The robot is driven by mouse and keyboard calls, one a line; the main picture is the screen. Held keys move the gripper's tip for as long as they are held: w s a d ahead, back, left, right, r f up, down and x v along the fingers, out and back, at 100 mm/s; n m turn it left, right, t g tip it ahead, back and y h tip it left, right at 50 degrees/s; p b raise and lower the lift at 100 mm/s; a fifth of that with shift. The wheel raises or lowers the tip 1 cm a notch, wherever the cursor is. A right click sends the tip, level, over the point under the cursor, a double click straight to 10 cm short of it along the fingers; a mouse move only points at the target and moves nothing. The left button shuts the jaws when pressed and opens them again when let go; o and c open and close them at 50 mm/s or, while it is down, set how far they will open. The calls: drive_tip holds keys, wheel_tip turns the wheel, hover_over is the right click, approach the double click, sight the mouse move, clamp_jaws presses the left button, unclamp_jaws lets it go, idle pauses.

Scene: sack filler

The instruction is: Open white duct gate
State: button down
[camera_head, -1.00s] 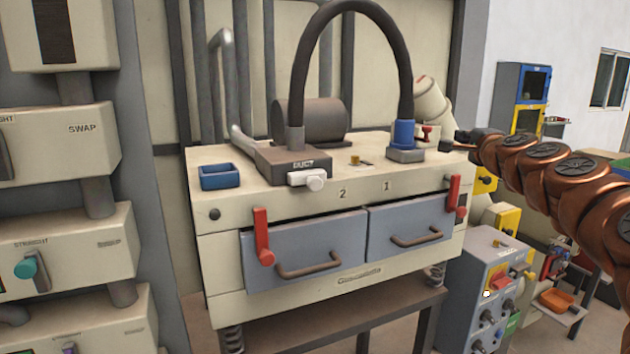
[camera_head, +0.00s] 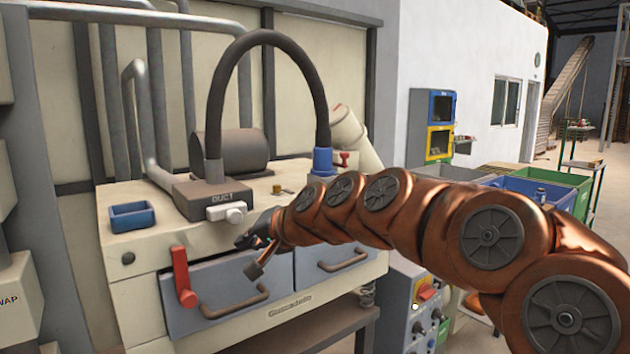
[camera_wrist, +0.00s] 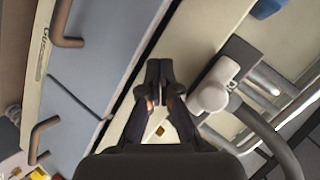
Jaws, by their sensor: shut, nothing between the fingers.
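The white duct gate (camera_head: 227,212) is a small white handle on the front of the grey box marked DUCT (camera_head: 200,197), on top of the cream machine. A dark hose rises from this box. My gripper (camera_head: 250,243) is just right of and below the gate, in front of the machine's upper front edge. In the wrist view the gate (camera_wrist: 214,88) lies to the right of my gripper (camera_wrist: 159,68), apart from the fingertips. The fingers are together and empty.
Two grey drawers with brown handles are below, the left one (camera_head: 215,290) beside a red lever (camera_head: 182,275). A blue tray (camera_head: 132,217) sits left of the duct box. A blue hose fitting (camera_head: 322,160) stands at the right behind my arm.

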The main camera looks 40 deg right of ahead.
drive_tip(key=s+a+f+n+g, duration=0.35)
drive_tip(key=s+a+f, duration=0.25)
drive_tip(key=s+f, duration=0.2)
drive_tip(key=s+a+f+n+g, duration=0.3)
drive_tip(key=s+a+f+g, duration=0.15)
drive_tip(key=s+f, duration=0.4)
drive_tip(key=s+d+f+n+g+h, duration=0.1)
drive_tip(key=s+f, duration=0.3)
drive_tip(key=s, duration=0.6)
drive_tip(key=s+d+f+n+g+h, duration=0.1)
drive_tip(key=s+f+g, duration=0.3)
drive_tip(key=s, duration=0.5)
drive_tip(key=shift+s+d+g+h, duration=0.35)
drive_tip(key=shift+d+h, duration=0.2)
drive_tip(key=shift+h, duration=0.25)
drive_tip(key=shift+f+n, duration=0.1)
drive_tip(key=shift+n, duration=0.15)
